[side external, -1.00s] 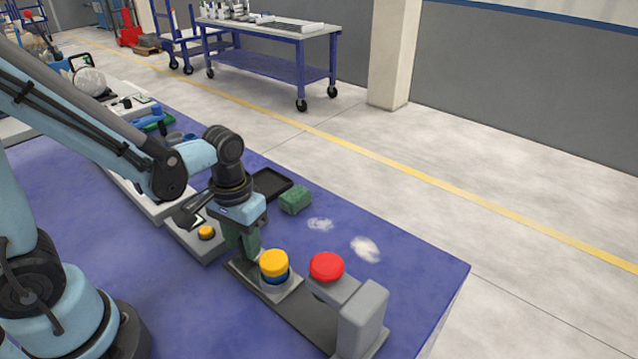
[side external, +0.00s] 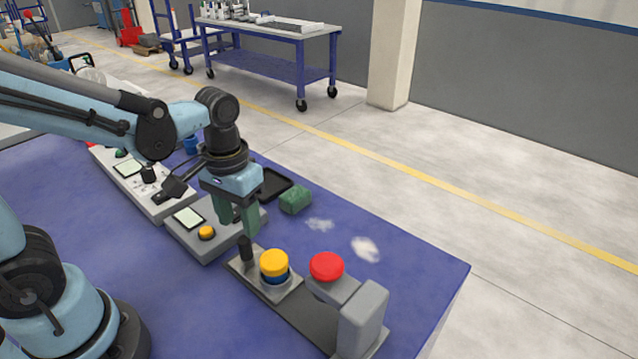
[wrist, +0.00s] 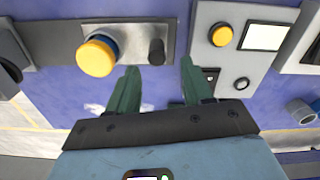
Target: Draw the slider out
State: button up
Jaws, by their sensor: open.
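The grey slider plate (side external: 290,290) sits at the left end of a dark rail (side external: 310,323), clear of the red-capped press (side external: 327,267). A yellow piece (side external: 274,262) rests on a blue one on the plate. A black upright handle (side external: 245,247) stands at the plate's left end. My gripper (side external: 239,230) is open and empty, with its green fingers just above the handle. In the wrist view, the handle (wrist: 157,52) appears just beyond the gap between my fingertips (wrist: 160,70), and the yellow piece (wrist: 97,55) is left of it.
A grey box with a small screen and a yellow button (side external: 206,232) stands just left of the rail. Behind lie a black tray (side external: 268,184) and a green block (side external: 295,200). The blue tabletop (side external: 415,270) is clear at the right.

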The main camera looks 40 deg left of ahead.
notch_tip(320, 180, up, 6)
jog(key=shift+r, duration=0.15)
dwell(0.3)
jog(key=t, duration=0.2)
jog(key=a+m+t, duration=0.1)
jog(key=t, duration=0.1)
jog(key=w+m+t, duration=0.1)
jog(key=t, duration=0.2)
jog(key=shift+a+f, duration=0.25)
jog(key=shift+a, duration=0.05)
